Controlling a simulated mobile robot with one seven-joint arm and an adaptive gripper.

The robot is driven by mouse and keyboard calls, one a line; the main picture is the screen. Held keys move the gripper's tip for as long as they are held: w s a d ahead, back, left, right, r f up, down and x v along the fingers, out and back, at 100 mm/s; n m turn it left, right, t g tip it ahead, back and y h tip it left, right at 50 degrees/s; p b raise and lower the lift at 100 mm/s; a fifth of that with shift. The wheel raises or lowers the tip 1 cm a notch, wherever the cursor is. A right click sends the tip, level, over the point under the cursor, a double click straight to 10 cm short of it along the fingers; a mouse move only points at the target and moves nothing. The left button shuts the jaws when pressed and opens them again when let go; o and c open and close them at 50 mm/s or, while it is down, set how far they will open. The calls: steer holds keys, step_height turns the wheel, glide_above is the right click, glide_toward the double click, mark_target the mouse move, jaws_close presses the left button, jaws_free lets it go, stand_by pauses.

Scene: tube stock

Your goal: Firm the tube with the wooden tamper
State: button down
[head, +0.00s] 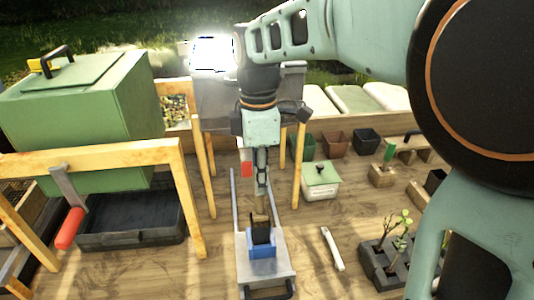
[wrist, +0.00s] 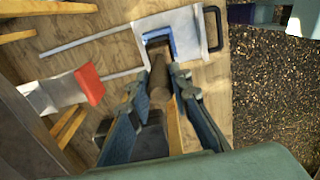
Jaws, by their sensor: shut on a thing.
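The wooden tamper (wrist: 160,79) is a brown cylinder between my gripper's fingers. My gripper (head: 261,190) is shut on it and points down above a blue holder (head: 262,251). The tamper (head: 261,214) also shows below the fingers in the head view. A black tube (head: 261,233) stands in the blue holder, with the tamper's lower end just above or at its top; I cannot tell whether they touch. In the wrist view the blue holder (wrist: 159,33) is partly hidden by the tamper, and the tube's inside is not visible.
The holder sits on a metal sliding plate (head: 284,268) with rails and a black handle. A red-handled lever (head: 70,228) and black tray (head: 130,218) are left. A white marker (head: 333,249), a seedling block (head: 386,265) and a green-lidded box (head: 321,181) are right.

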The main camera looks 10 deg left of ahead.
steer(key=shift+f, duration=0.55)
steer(key=shift+f+b, duration=0.6)
steer(key=shift+b, duration=0.05)
steer(key=shift+f, duration=0.85)
stand_by(2.3)
steer(key=shift+r+p, duration=4.55)
steer(key=shift+r, duration=1.05)
steer(key=shift+s+f, duration=0.1)
